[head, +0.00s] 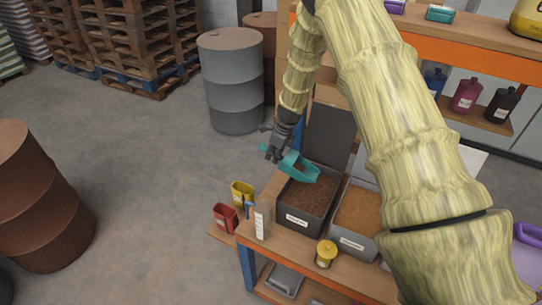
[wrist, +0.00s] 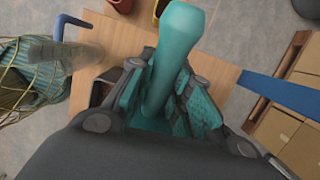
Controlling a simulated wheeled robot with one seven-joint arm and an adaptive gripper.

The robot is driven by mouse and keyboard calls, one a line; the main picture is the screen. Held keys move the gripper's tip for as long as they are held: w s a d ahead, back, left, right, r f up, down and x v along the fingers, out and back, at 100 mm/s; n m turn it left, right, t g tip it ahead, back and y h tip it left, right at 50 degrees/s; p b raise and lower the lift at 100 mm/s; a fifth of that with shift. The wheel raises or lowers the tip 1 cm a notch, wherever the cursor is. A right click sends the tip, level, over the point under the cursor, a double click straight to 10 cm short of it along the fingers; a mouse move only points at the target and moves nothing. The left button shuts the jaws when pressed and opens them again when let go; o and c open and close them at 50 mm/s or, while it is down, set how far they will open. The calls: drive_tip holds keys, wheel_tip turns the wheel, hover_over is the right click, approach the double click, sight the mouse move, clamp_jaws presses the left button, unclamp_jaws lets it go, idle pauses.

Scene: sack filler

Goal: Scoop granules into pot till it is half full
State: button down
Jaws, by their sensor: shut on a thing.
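My gripper (head: 276,151) is shut on the teal scoop (head: 299,167), also seen in the wrist view (wrist: 178,45) with its handle between the fingers. The scoop hangs over the back left part of a dark grey bin (head: 304,221) of dark brown granules (head: 303,196). I cannot tell whether the scoop touches the granules or holds any. A small yellow pot (head: 326,254) stands on the bench in front of the bins. Its inside and fill level are not clear.
A second bin of lighter granules (head: 357,209) stands to the right. A pale upright container (head: 262,222) stands at the bench's left end. Red (head: 226,217) and yellow (head: 242,194) holders are at the left edge. An orange-edged shelf (head: 450,50) rises behind; my arm hides the right side.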

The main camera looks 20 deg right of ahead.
drive_tip(key=shift+w+d+r, duration=0.15)
drive_tip(key=shift+w, duration=0.05)
drive_tip(key=shift+w+d+r+t+y, duration=0.15)
drive_tip(key=shift+d+r+t+y, duration=0.1)
drive_tip(key=shift+r+t+y, duration=0.5)
drive_tip(key=shift+b, duration=0.6)
drive_tip(key=d+r+t+y+b, duration=0.1)
drive_tip(key=b, duration=0.2)
drive_tip(key=shift+s+r, duration=0.2)
drive_tip(key=shift+s, duration=0.2)
drive_tip(key=b, duration=0.2)
drive_tip(key=s+d+r+t+y+b, duration=0.1)
drive_tip(key=b, duration=0.1)
drive_tip(key=shift+r+t, duration=0.25)
drive_tip(key=shift+s+d+r+y+b, duration=0.25)
drive_tip(key=shift+y+b, duration=0.2)
drive_tip(key=shift+b, duration=0.6)
drive_tip(key=s+d+r+t+y+b, duration=0.3)
drive_tip(key=s+d+t+y+b, duration=0.2)
drive_tip(key=s+d+b, duration=0.2)
drive_tip(key=shift+s+d+r+t+b, duration=0.2)
drive_tip(key=shift+s+r+t+b, duration=0.15)
drive_tip(key=shift+t+b, duration=0.1)
